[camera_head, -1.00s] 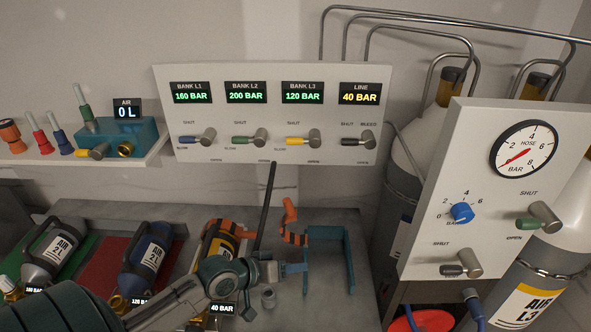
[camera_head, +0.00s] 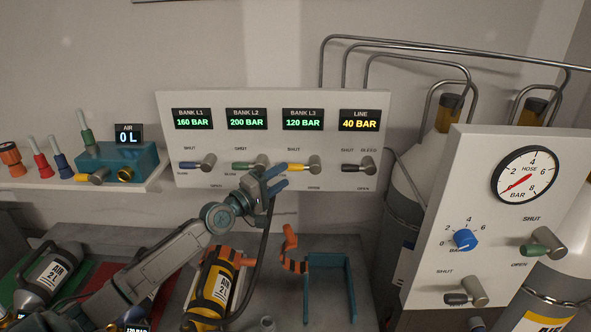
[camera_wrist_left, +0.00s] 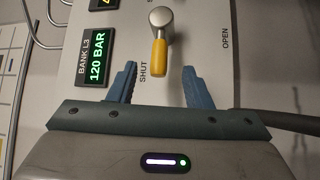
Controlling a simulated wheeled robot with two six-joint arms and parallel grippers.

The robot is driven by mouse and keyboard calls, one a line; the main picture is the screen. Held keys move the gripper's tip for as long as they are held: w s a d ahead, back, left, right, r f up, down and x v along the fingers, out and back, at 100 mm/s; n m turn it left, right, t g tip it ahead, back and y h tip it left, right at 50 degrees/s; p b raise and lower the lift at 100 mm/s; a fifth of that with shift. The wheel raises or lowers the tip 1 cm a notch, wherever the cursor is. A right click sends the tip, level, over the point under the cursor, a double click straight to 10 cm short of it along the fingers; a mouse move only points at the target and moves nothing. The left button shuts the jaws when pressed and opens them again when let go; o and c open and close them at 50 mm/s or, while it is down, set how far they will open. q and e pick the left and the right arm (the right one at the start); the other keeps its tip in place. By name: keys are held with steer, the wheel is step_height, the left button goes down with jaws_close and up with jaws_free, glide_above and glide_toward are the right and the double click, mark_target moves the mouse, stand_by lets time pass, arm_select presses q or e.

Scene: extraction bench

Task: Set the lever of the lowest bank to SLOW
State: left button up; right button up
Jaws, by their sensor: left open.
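The Bank L3 display (camera_head: 303,119) reads 120 BAR, the lowest of the three banks. Its yellow lever (camera_head: 296,167) points left on a grey knob (camera_head: 315,165). In the wrist view the lever (camera_wrist_left: 158,58) points toward my gripper, on the side of the SHUT label (camera_wrist_left: 144,72). My left gripper (camera_head: 279,178) is open, just left of and below this lever. In the wrist view the lever's tip lies between the two blue fingertips (camera_wrist_left: 159,68), with gaps on both sides. I cannot tell the depth between them. The SLOW label by this lever is hidden. My right gripper is not in view.
The Bank L2 green lever (camera_head: 244,165) is close on the left; the line's black lever (camera_head: 353,168) is to the right. Below are a yellow cylinder (camera_head: 214,290), a teal bracket (camera_head: 350,285) and a dark hose. A hose gauge panel (camera_head: 490,215) stands right.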

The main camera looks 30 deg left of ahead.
mark_target(292, 171)
arm_select(q)
steer(key=x, duration=0.6)
steer(key=shift+p, duration=0.35)
steer(key=shift+s, duration=0.1)
steer(key=shift+c, duration=0.5)
jaws_close()
